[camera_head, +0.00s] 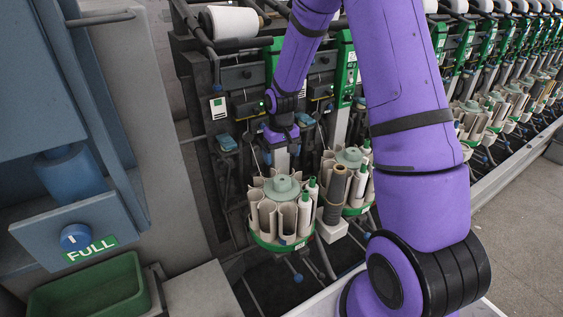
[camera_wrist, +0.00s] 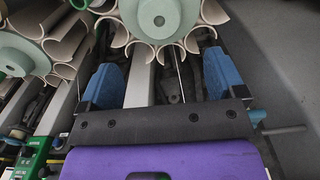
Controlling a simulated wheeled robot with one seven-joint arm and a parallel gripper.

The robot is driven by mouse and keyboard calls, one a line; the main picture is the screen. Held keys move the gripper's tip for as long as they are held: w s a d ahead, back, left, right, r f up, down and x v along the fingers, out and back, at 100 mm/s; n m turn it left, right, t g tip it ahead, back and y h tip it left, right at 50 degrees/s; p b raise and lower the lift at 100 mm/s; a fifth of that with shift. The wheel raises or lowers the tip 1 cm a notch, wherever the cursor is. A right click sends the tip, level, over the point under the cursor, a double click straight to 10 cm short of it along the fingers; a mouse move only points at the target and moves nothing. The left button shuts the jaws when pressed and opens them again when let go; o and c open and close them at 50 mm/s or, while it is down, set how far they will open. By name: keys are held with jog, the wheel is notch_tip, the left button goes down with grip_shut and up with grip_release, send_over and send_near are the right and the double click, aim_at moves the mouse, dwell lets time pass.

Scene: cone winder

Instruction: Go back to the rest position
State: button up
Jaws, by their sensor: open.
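My purple arm (camera_head: 405,120) reaches up and over to the winder, with its wrist (camera_head: 280,132) just above and behind the near round magazine (camera_head: 283,188). My gripper (camera_wrist: 162,72) shows its two blue fingers spread well apart in the wrist view, with nothing held between them. The magazine's pale green hub (camera_wrist: 160,18) and cream tube pockets lie just past the fingertips. I cannot tell whether the fingers touch the magazine.
A second magazine (camera_head: 349,158) stands close on the right, with a dark tube (camera_head: 335,194) between the two. More winding units run away to the upper right. A blue and grey cabinet with a FULL sign (camera_head: 91,249) and a green bin (camera_head: 88,290) fill the left. Grey floor (camera_head: 515,200) is clear at right.

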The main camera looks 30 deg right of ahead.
jog(key=shift+r, duration=0.2)
dwell(0.4)
jog(key=s+a+r+t, duration=0.15)
jog(key=s+r, duration=0.35)
jog(key=r, duration=0.6)
jog(key=s+a+r+t, duration=0.1)
jog(key=s+a+r, duration=0.2)
jog(key=s+r, duration=0.55)
jog(key=s+a+r+t, duration=0.1)
jog(key=s+r, duration=0.4)
jog(key=s, duration=0.3)
jog(key=s+a+r+n+t, duration=0.1)
jog(key=s+a+r, duration=0.1)
jog(key=s+r, duration=0.4)
jog(key=shift+s+a+t, duration=0.15)
jog(key=shift+s+t, duration=0.2)
jog(key=shift+s, duration=0.8)
